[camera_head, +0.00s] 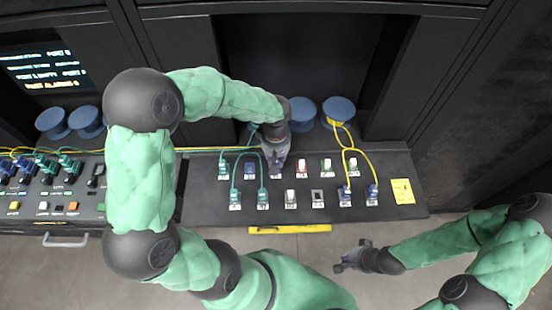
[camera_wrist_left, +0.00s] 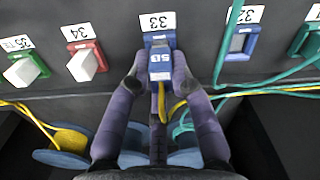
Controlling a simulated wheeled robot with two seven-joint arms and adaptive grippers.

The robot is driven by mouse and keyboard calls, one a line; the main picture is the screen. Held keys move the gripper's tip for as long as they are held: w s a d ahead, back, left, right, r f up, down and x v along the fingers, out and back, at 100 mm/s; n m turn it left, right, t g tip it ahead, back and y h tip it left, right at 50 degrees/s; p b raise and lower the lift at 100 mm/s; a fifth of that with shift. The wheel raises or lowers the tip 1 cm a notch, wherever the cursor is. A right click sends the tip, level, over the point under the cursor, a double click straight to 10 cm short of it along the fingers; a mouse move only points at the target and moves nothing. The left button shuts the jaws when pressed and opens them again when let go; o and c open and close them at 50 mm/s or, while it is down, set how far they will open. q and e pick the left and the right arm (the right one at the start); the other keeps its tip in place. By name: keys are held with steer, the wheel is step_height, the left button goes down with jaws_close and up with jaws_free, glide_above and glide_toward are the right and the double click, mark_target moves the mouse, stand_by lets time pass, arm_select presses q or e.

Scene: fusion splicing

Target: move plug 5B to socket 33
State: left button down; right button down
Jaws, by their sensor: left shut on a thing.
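Plug 5B (camera_wrist_left: 160,64) is a blue plug with a yellow cable, marked 5B. In the left wrist view it lies between the two fingers of my left gripper (camera_wrist_left: 158,78), which is shut on it. The plug's front end is at blue socket 33 (camera_wrist_left: 157,37), under the label 33, in line with it; I cannot tell how deep it sits. In the head view my left gripper (camera_head: 275,166) is over the back row of the panel and hides socket 33 and the plug. My right gripper (camera_head: 347,258) is empty, its fingers apart, over the floor in front of the panel.
Blue socket 32 (camera_wrist_left: 243,40) is empty to the right in the left wrist view; red socket 34 (camera_wrist_left: 86,61) with a white plug is to the left. A green cable (camera_wrist_left: 228,50) runs close by. Blue spools (camera_head: 339,109) stand behind the panel (camera_head: 408,208).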

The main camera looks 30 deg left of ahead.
arm_select(q)
steer(key=shift+f+b, duration=0.55)
steer(key=shift+b, duration=0.05)
stand_by(0.6)
steer(key=c, duration=1)
jaws_free()
steer(key=shift+c, duration=0.2)
steer(key=shift+r, duration=0.2)
step_height(320, 180, up, 12)
steer(key=shift+f, duration=0.15)
